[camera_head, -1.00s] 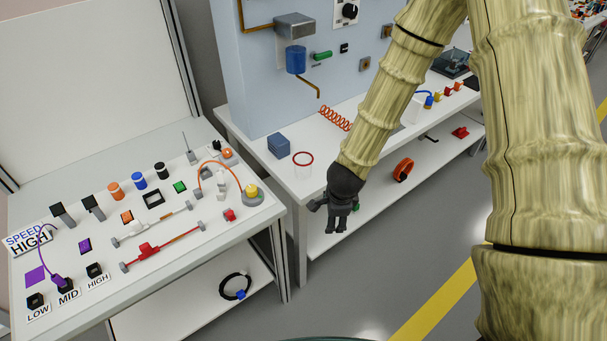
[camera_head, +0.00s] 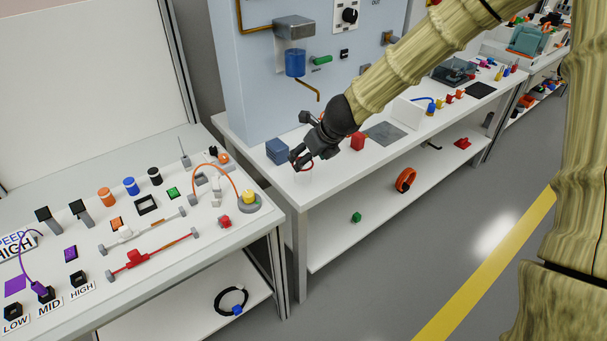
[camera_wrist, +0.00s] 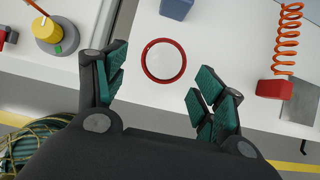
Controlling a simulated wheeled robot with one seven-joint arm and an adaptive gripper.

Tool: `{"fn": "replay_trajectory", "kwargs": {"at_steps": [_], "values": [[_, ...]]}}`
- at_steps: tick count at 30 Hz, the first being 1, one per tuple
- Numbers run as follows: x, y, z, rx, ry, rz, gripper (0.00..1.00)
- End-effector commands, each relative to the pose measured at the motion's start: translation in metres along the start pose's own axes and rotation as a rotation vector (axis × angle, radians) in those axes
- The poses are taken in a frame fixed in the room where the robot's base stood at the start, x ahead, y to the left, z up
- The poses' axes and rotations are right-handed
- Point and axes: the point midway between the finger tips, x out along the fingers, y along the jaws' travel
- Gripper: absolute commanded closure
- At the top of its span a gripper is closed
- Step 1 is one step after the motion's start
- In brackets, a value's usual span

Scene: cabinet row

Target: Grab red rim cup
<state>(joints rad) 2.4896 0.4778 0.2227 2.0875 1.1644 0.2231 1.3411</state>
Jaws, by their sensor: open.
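The red rim cup (camera_wrist: 163,79) shows in the wrist view as a red ring on the white table, between and ahead of my two fingers. Its clear body is hard to make out. In the head view my gripper (camera_head: 301,163) is over the table's near left corner and covers most of the cup; part of the red rim (camera_head: 309,165) shows by the fingers. In the wrist view my gripper (camera_wrist: 160,90) is open, with green pads spread apart and nothing between them. I cannot tell its exact height over the rim.
A blue block (camera_head: 277,150) stands just left of the gripper. A red block (camera_head: 358,141) with the orange coil (camera_wrist: 287,40) is to the right. The blue panel (camera_head: 260,70) rises behind. The table's front edge is close to the cup.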

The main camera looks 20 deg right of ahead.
Motion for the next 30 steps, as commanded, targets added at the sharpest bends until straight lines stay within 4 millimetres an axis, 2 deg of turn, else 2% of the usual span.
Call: {"fn": "replay_trajectory", "kwargs": {"at_steps": [3,11,24,30], "values": [[0.012,0.0,0.0,0.001,0.001,-0.001,0.3],[0.021,-0.001,0.0,-0.002,0.0,0.0,0.3],[0.065,-0.008,0.0,-0.002,0.0,0.0,0.3],[0.07,-0.008,0.001,-0.002,0.0,-0.001,0.3]]}}
